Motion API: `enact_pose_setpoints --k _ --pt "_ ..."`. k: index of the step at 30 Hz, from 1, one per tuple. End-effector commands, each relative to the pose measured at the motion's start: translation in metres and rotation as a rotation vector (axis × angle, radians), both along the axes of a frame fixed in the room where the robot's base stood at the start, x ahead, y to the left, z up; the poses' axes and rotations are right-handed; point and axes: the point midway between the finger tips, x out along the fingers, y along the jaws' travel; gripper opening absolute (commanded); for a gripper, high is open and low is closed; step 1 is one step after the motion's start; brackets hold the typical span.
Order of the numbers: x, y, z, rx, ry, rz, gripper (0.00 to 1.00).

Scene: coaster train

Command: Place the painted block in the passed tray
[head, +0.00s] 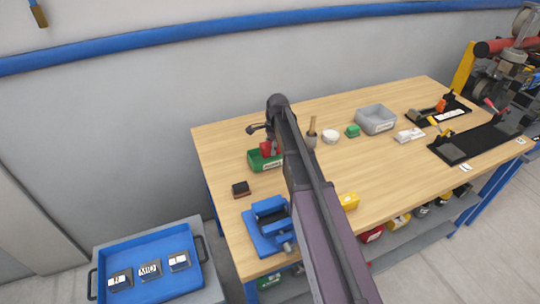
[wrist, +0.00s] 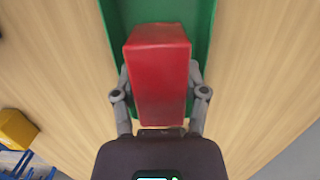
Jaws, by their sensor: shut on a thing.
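The painted block is red (wrist: 158,75) and fills the middle of the wrist view. My gripper (wrist: 159,88) is shut on it, with one finger against each side. A green tray (wrist: 202,30) lies under the block. In the head view the red block (head: 266,147) shows at the green tray (head: 257,163), on the left part of the workbench. The tray has a pale label on its front, too small to read surely. I cannot tell whether the block touches the tray floor.
A blue vise (head: 268,222) and a small dark block (head: 240,188) stand nearer on the bench (head: 340,145). A yellow box (head: 349,201) is right of my arm. A grey bin (head: 376,119), green block (head: 353,130) and black fixtures (head: 475,143) stand farther right. The blue cart tray (head: 150,262) is lower left.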

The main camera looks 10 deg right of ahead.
Motion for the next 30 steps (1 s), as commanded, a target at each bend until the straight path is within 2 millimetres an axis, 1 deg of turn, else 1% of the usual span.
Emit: enact_pose_setpoints --k 1,6,11,15,24,29,30 --pt "0.0 0.0 -0.007 0.0 0.0 0.0 0.0" --pt "0.0 0.0 -0.021 0.0 0.0 0.0 0.0" --pt "0.0 -0.001 -0.031 0.0 0.0 -0.001 0.0" --pt "0.0 -0.001 -0.033 0.0 0.0 -0.001 0.0" --pt "0.0 -0.001 -0.032 0.0 0.0 -0.001 0.0" --pt "0.0 -0.001 -0.036 0.0 0.0 -0.001 0.0" --pt "0.0 -0.001 -0.035 0.0 0.0 -0.001 0.62"
